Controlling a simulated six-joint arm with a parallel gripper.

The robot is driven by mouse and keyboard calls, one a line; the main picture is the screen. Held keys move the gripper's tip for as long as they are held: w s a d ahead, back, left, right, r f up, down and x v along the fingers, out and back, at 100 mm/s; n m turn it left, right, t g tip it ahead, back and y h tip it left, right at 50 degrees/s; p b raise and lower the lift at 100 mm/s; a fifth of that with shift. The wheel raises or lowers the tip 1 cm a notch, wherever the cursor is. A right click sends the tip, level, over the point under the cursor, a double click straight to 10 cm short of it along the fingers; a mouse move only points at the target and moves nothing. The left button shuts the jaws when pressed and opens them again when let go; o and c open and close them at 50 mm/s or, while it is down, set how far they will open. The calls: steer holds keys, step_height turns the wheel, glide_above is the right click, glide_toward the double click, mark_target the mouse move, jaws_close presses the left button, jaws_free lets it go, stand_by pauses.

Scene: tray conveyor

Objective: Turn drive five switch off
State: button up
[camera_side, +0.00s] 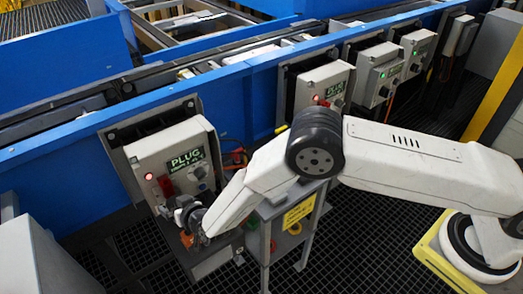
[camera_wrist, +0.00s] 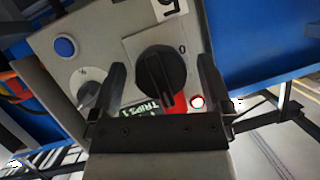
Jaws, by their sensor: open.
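The drive five switch (camera_wrist: 160,82) is a round black rotary knob with a raised ridge. It sits on a grey control box (camera_wrist: 50,37), and a plate with a 5 (camera_wrist: 165,6) shows at the top of the wrist view. The ridge runs roughly up and down in the picture; a 0 mark is at the knob's upper right. My gripper (camera_wrist: 161,66) is open, with one finger on each side of the knob; I cannot tell whether they touch it. In the side view my gripper (camera_side: 186,216) is at the lower front of the box labelled PLUG (camera_side: 150,150).
A blue button (camera_wrist: 65,47), a smaller grey knob (camera_wrist: 88,84) and a lit red lamp (camera_wrist: 197,102) are close to the switch. More grey boxes (camera_side: 325,85) line the blue conveyor wall (camera_side: 240,95). A small stand with a yellow label (camera_side: 298,212) is beside my arm.

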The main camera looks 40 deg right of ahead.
steer(key=c, duration=1.3)
steer(key=shift+o, duration=0.2)
steer(key=shift+n+h, duration=0.3)
steer(key=shift+n, duration=0.1)
steer(key=shift+a+n+h, duration=0.1)
steer(key=shift+n+h, duration=1)
steer(key=shift+n, duration=0.4)
steer(key=o, duration=1.3)
steer(key=shift+c, duration=0.2)
